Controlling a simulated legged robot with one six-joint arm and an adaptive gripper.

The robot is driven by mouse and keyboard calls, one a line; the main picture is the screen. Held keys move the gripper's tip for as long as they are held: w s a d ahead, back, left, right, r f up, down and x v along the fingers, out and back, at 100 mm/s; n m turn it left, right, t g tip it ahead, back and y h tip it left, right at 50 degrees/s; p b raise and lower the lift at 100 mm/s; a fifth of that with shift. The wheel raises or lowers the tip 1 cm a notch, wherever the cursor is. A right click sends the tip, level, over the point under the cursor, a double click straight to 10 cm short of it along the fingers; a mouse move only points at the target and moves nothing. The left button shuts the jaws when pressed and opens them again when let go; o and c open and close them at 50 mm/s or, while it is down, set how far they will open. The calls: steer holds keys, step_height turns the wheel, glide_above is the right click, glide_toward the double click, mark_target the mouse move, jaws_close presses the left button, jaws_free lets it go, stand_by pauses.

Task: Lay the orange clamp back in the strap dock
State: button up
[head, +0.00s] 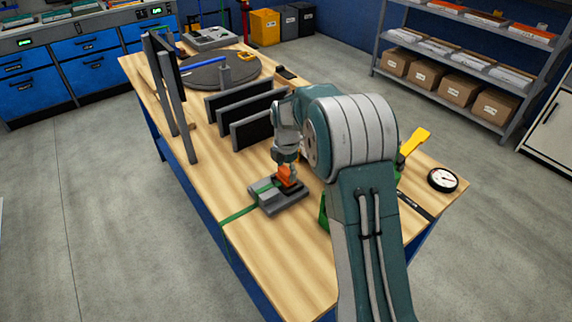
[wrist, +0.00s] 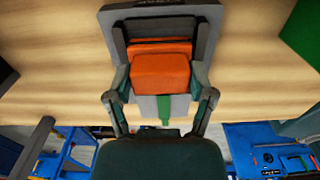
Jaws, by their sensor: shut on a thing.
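The orange clamp (head: 287,174) is in my gripper (head: 285,160), low over the grey strap dock (head: 266,197) on the wooden workbench. In the wrist view the orange clamp (wrist: 160,74) sits between the two fingers of my gripper (wrist: 161,88), which is shut on it. The dock's dark recess and grey rim (wrist: 160,12) show around and beyond the clamp. A green strap (head: 240,214) runs from the dock across the bench. The clamp's underside is hidden, so I cannot tell if it touches the dock floor.
Dark upright panels (head: 250,115) stand behind the dock, with a round grey turntable (head: 212,72) farther back. A dial gauge (head: 442,180) and a yellow-handled tool (head: 414,141) lie at the right. The bench front is clear wood.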

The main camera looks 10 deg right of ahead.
steer(key=shift+f, duration=0.3)
steer(key=shift+d, duration=0.2)
stand_by(0.3)
steer(key=o, duration=1.1)
step_height(320, 180, up, 12)
